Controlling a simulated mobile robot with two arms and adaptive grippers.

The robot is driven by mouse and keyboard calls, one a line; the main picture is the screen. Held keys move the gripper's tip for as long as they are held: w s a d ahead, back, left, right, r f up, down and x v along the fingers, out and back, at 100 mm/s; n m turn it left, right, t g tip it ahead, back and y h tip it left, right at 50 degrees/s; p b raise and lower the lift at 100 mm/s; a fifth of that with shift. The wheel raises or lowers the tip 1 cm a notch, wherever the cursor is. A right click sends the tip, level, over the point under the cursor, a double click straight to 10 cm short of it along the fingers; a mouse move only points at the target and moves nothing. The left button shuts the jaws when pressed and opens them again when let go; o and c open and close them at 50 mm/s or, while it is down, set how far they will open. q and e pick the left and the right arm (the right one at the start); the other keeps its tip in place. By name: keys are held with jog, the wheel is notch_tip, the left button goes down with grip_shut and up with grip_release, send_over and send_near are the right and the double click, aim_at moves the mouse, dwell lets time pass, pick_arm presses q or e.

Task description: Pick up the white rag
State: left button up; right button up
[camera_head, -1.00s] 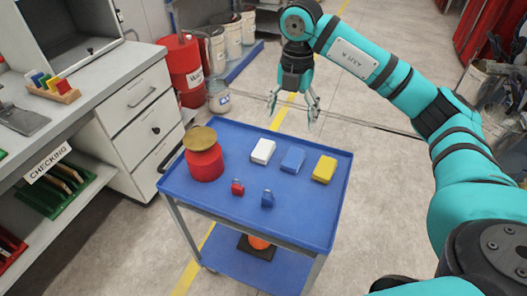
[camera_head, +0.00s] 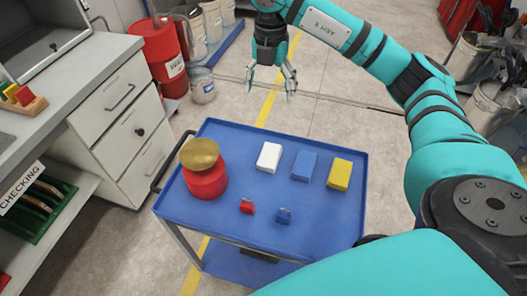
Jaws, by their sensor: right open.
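The white rag (camera_head: 269,157) is a small white block-shaped piece lying on the blue cart (camera_head: 335,226), toward the back of its top. My right gripper (camera_head: 271,90) hangs beyond the cart's far edge, above the floor and behind the white rag in the picture. Its fingers are spread apart and hold nothing. My left gripper is not in the view.
A blue rag (camera_head: 304,166) and a yellow rag (camera_head: 340,174) lie right of the white one. A red can with a brass lid (camera_head: 205,182) stands left. Small red (camera_head: 247,206) and blue padlock-like items (camera_head: 284,215) lie in front. A drawer cabinet (camera_head: 122,125) flanks the cart.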

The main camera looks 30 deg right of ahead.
notch_tip(320, 180, down, 4)
jog(key=s+b, duration=0.2)
jog(key=b, duration=0.5)
send_over(270, 155)
jog(key=f, duration=1.6)
jog(key=shift+s+a+f, duration=0.1)
jog(key=shift+s+a, duration=0.15)
jog(key=shift+s, duration=0.15)
jog(key=f, duration=0.3)
jog(key=w+f+p, duration=0.1)
jog(key=shift+d+f, duration=0.25)
jog(key=shift+f, duration=0.55)
jog(key=c, duration=1.3)
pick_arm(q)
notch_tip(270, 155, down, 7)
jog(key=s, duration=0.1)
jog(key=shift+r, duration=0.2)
pick_arm(e)
jog(key=shift+o, duration=0.2)
jog(key=shift+r, duration=0.1)
